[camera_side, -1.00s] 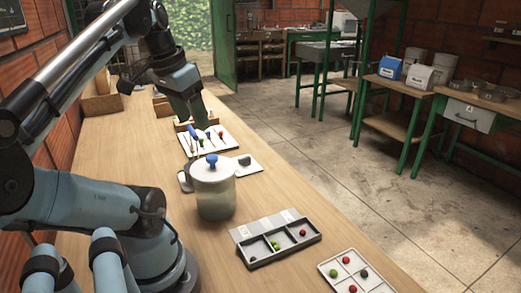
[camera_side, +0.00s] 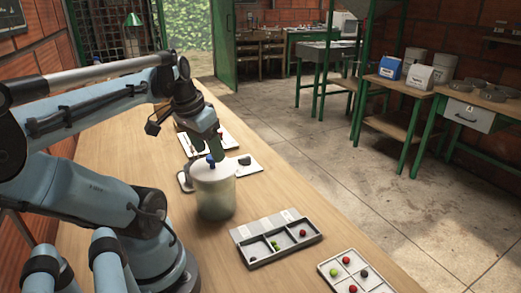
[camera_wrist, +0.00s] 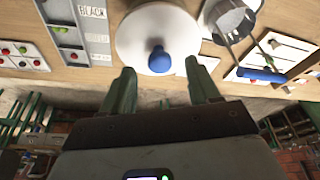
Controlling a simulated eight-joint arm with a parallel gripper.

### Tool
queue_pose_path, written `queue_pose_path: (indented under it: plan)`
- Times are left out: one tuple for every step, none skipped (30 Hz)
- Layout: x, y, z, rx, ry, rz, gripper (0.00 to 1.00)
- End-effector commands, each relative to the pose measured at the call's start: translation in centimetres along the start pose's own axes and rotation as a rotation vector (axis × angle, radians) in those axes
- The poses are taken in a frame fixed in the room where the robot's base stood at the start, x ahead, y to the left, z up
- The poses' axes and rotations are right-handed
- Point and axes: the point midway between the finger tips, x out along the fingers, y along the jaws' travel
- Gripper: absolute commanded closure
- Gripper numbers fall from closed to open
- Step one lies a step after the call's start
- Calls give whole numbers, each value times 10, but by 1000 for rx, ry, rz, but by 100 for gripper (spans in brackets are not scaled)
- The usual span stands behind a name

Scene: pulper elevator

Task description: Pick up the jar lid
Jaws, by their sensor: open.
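The jar lid (camera_side: 211,170) is a white disc with a blue knob and sits on the glass jar (camera_side: 216,200). In the wrist view the lid (camera_wrist: 135,42) is at the top centre, with its blue knob (camera_wrist: 159,60) just beyond and between the fingertips. My gripper (camera_wrist: 161,84) is open and empty, its two green fingers apart. In the side view my gripper (camera_side: 213,150) is close above and behind the knob. It hides part of the white board behind the jar.
A grey sorting tray (camera_side: 280,238) with red and green balls stands right of the jar, and a white tray (camera_side: 352,272) with balls is nearer. A small white pad with a dark object (camera_side: 244,160) lies behind the jar. Bare wood lies in front of it.

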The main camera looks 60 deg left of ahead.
Motion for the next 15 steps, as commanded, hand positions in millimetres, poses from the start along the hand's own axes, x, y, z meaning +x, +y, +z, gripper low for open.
queue_pose_path:
  plan:
    - [6,0,0,1,0,0,39]
    - [8,0,0,2,0,0,39]
    - [11,0,0,2,0,1,39]
    - [13,0,0,2,0,1,39]
    - [15,0,0,2,0,1,39]
    - [17,0,0,1,0,1,39]
    - [18,0,0,1,0,1,39]
    - [18,0,0,1,0,1,39]
    - [19,0,0,1,0,1,39]
    - [19,0,0,1,0,1,39]
    - [19,0,0,1,0,1,39]
    - [19,0,0,1,0,1,39]
    - [19,0,0,0,0,1,39]
    - [19,0,0,0,0,1,39]
    - [19,0,0,0,0,1,39]
